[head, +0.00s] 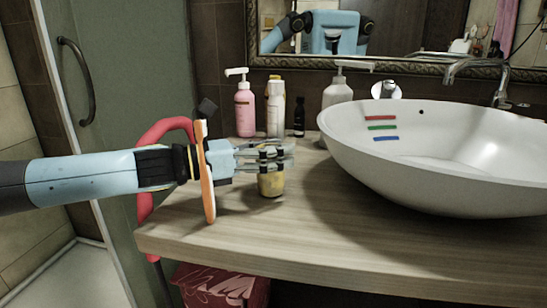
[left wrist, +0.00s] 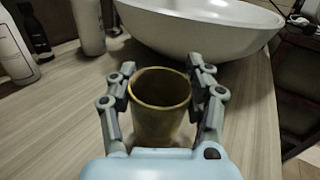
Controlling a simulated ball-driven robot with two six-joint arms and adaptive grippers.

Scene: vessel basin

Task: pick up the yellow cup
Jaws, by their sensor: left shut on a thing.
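The yellow cup (head: 271,184) is upright at the left part of the wooden counter, left of the basin. My left gripper (head: 272,158) reaches in from the left and is shut on the cup, its fingers across the upper part. In the left wrist view the cup (left wrist: 159,104) is between the two fingers of my left gripper (left wrist: 160,88), and its open rim and empty-looking inside show. I cannot tell whether the cup's base touches the counter. My right gripper is not in view.
The white basin (head: 440,185) stands right of the cup, with red, green and blue marks inside. Behind are a pink pump bottle (head: 245,110), a white bottle (head: 275,108), a small dark bottle (head: 299,117) and a pale pump bottle (head: 342,93). The counter's front edge (head: 330,270) is clear.

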